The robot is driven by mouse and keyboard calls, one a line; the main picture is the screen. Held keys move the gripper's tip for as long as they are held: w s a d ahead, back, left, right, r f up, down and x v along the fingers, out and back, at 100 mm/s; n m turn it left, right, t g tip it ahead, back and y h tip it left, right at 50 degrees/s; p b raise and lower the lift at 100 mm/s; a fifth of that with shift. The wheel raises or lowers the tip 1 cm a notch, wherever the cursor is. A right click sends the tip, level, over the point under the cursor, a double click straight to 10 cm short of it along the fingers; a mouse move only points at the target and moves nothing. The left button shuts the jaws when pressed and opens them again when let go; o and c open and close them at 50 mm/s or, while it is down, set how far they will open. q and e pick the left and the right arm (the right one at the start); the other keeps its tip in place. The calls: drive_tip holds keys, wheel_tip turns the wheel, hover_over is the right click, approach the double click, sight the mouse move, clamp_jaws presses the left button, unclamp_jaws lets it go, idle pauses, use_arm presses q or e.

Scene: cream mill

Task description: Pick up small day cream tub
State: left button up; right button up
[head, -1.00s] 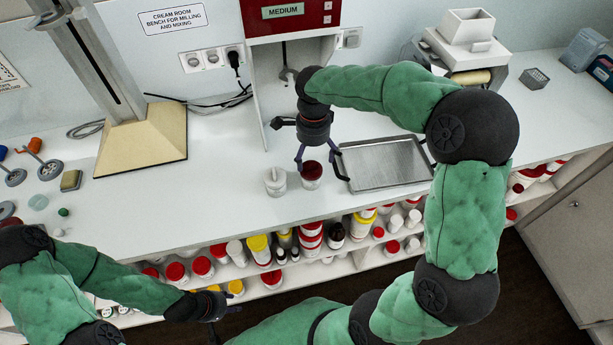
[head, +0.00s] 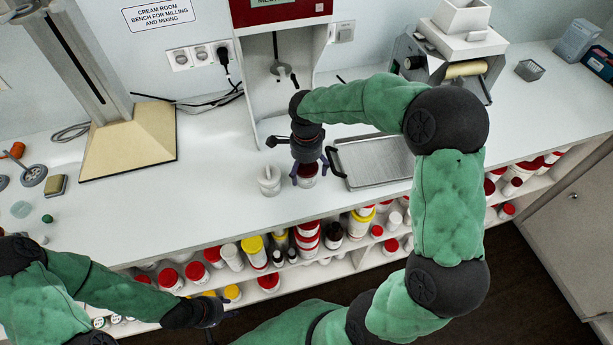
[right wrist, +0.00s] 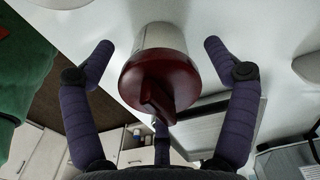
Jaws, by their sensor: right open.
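The small tub with a dark red lid (head: 308,171) stands upright on the white bench, left of the metal tray. In the right wrist view the red lid (right wrist: 160,85) and pale body of the tub (right wrist: 160,38) lie between my fingers. My right gripper (head: 308,176) is right above the tub with its fingers spread around it; the right wrist view shows gaps on both sides (right wrist: 160,62), so it is open and not touching at the sides. My left gripper (head: 212,318) is low at the left, in front of the shelf; its jaw state is unclear.
The metal tray (head: 375,162) with dark handles lies close right. The red and grey mixer (head: 262,95) stands behind. Shelves below hold several jars.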

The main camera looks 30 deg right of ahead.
wheel_tip(320, 180, down, 3)
drive_tip(key=shift+f+b, duration=0.1)
drive_tip(key=shift+b, duration=0.25)
drive_tip(key=c, duration=1.3)
drive_tip(key=shift+r, duration=0.2)
